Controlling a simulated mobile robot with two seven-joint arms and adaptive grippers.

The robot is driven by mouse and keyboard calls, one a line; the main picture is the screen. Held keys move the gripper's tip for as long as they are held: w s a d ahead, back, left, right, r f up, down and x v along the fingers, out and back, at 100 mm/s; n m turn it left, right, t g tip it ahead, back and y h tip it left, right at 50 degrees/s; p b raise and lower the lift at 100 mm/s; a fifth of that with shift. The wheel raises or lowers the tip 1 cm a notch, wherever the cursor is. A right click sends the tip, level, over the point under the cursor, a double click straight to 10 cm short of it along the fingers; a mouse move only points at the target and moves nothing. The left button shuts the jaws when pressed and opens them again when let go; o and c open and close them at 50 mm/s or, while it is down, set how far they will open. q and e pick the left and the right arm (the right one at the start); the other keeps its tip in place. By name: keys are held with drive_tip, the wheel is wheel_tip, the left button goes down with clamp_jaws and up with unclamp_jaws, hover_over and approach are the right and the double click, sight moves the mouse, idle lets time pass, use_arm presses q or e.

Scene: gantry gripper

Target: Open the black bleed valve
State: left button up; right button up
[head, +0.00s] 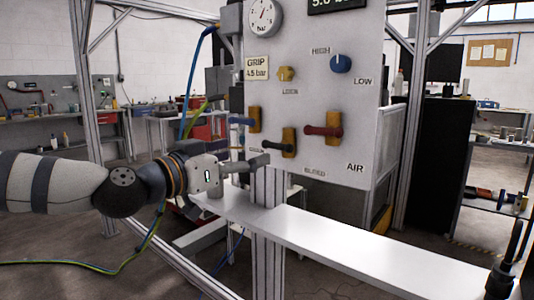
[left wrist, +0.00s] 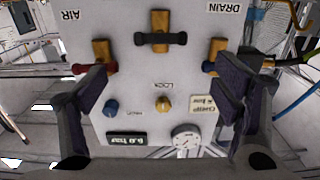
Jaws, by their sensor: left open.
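The black bleed valve (head: 281,148) is a black lever on a yellow body, low on the light panel above the word BLEED. In the left wrist view, which is upside down, the black lever (left wrist: 160,41) lies crosswise on its yellow body at top centre. My left gripper (head: 262,160) is in front of the panel, slightly below and left of the black lever in the head view. Its fingers stand wide apart in the left wrist view (left wrist: 162,85), with nothing between them; the lever shows beyond them. Dark parts at the lower right edge may be my right gripper (head: 508,262); its jaws are unclear.
A red lever (head: 323,131) is right of the black one and a blue lever (head: 241,121) left of it. Above are a yellow knob (head: 286,73), a blue knob (head: 341,64) and a gauge (head: 263,17). A white shelf (head: 340,252) runs below the panel.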

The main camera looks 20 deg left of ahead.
sight(275, 146)
use_arm(q)
drive_tip(key=x, duration=0.3)
drive_tip(key=b+x, duration=0.1)
drive_tip(key=x, duration=0.3)
drive_tip(key=b+x, duration=0.1)
drive_tip(key=x, duration=0.3)
drive_tip(key=shift+w+f, duration=0.15)
drive_tip(key=shift+f, duration=0.2)
drive_tip(key=shift+w+d+r, duration=0.1)
drive_tip(key=shift+w+d, duration=0.05)
drive_tip(key=shift+w, duration=0.25)
drive_tip(key=c, duration=0.9)
use_arm(e)
drive_tip(key=shift+s+a+f+g, duration=0.15)
drive_tip(key=shift+s+f+g, duration=0.25)
drive_tip(key=shift+s+f, duration=0.7)
